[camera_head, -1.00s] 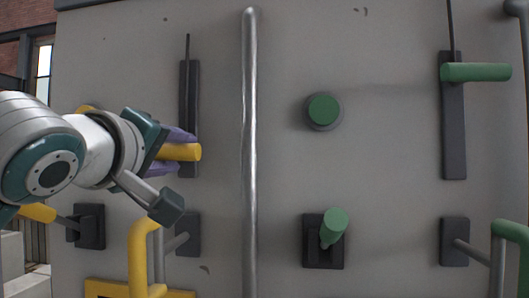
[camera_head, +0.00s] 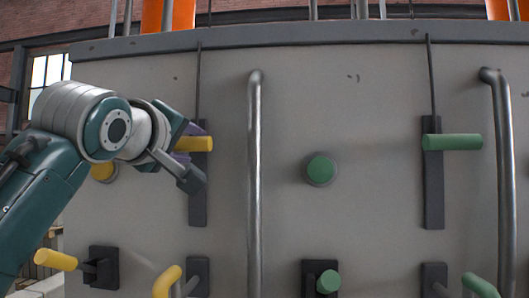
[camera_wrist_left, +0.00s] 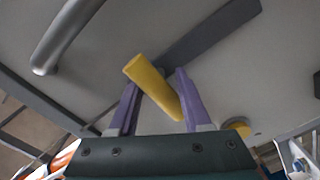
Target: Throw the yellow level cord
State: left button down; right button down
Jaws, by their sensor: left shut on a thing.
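The yellow level cord's handle (camera_head: 197,144) is a short yellow bar on a dark vertical slot plate (camera_head: 198,195), with a thin dark cord running up from it. It sits near the top of the plate. My left gripper (camera_head: 187,143) reaches it from the left, and its purple fingers are shut on the bar. In the left wrist view the yellow handle (camera_wrist_left: 152,83) lies slanted between the two fingers (camera_wrist_left: 156,90). My right gripper is not in view.
A metal rail (camera_head: 254,160) stands just right of the yellow handle. Right of it are a green button (camera_head: 321,169) and a green handle (camera_head: 452,142) on a similar plate. A yellow button (camera_head: 104,172) is partly behind my arm. Yellow levers (camera_head: 55,260) sit below.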

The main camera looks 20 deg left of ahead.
pick_arm(q)
jog(key=shift+r, duration=0.3)
jog(key=shift+c, duration=2)
grip_release()
jog(key=shift+s+d+f+b, duration=0.2)
jog(key=shift+s+b, duration=0.2)
jog(key=shift+b, duration=0.2)
jog(key=b+v, duration=0.5)
jog(key=v, duration=0.4)
jog(key=shift+a, duration=0.15)
jog(key=shift+s+r, duration=0.1)
